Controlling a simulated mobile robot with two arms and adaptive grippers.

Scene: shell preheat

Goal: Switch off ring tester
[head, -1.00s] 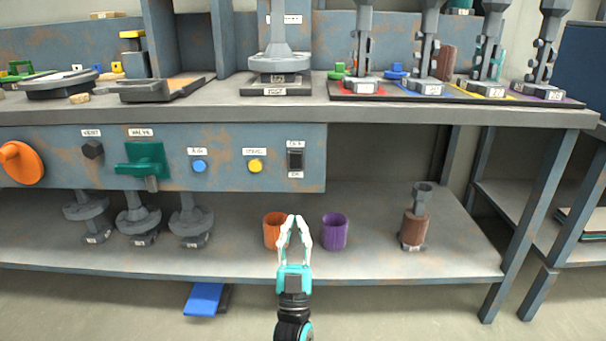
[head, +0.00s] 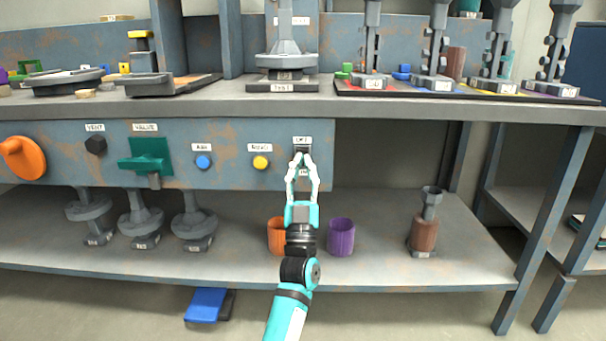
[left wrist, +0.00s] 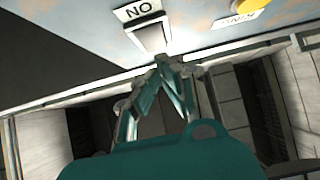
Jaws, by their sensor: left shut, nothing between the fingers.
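The dark rocker switch (head: 302,146) is at the right end of the blue-grey panel, with a small label above it and one below. The left wrist view shows the switch (left wrist: 151,38) as a pale-faced block beside an upside-down "ON" label (left wrist: 138,10). My left gripper (head: 302,158) is shut and empty, its fingertips up in front of the switch and covering its lower part. In the left wrist view the fingertips (left wrist: 166,62) meet close to the switch; I cannot tell whether they touch it. My right gripper is not in view.
The yellow button (head: 260,162), blue button (head: 203,162), green valve handle (head: 146,163) and orange knob (head: 22,158) share the panel. The bench top edge (head: 220,112) overhangs above. An orange cup (head: 277,237) and purple cup (head: 341,237) stand on the lower shelf.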

